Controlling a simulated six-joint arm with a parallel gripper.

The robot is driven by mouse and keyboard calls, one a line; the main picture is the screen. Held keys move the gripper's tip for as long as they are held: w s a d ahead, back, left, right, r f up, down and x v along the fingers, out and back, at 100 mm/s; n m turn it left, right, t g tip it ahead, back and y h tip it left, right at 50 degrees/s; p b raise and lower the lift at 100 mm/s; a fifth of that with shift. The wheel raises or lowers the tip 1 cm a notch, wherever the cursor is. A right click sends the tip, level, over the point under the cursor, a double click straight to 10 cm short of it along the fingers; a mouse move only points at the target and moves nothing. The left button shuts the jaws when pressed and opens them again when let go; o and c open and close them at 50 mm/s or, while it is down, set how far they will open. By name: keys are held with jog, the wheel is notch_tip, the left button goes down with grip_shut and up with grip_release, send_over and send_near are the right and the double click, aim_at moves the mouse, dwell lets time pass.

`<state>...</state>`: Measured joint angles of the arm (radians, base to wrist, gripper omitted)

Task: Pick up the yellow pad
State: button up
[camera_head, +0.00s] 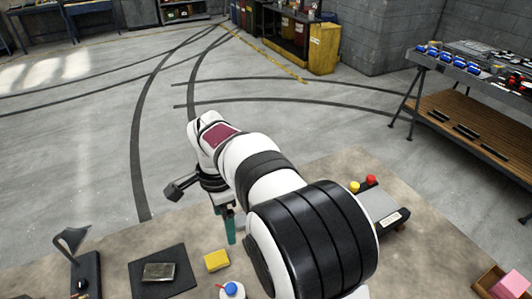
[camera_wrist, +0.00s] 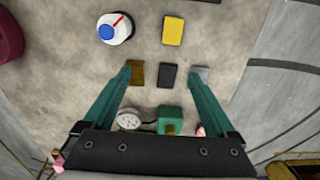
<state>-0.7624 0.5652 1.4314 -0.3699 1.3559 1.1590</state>
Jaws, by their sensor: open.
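The yellow pad (camera_head: 217,260) lies flat on the tabletop in the head view, just left of and in front of my gripper (camera_head: 229,226). It also shows in the wrist view as a yellow block (camera_wrist: 173,30) at the top, beyond my fingertips. My gripper in the wrist view (camera_wrist: 166,73) has its two teal fingers wide apart. The fingers do not touch the yellow pad. A dark pad (camera_wrist: 168,76) lies below, between the fingertips. A brown pad (camera_wrist: 138,73) and a grey pad (camera_wrist: 203,73) lie near the left and right fingertips.
A white bottle with a blue cap (camera_wrist: 114,29) stands left of the yellow pad. A dial gauge (camera_wrist: 129,121) and a green block (camera_wrist: 170,118) lie nearer the wrist. The head view shows a black mat (camera_head: 143,289) and a button box (camera_head: 377,207).

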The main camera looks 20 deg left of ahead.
aim_at(216, 259)
jog(key=a+f, duration=0.1)
jog(key=f, duration=0.5)
jog(key=a+f, duration=0.2)
jog(key=f, duration=0.3)
jog(key=a+f, duration=0.1)
jog(key=f, duration=0.5)
jog(key=shift+s+a+f, duration=0.15)
jog(key=shift+s+f, duration=0.15)
jog(key=c, duration=1.4)
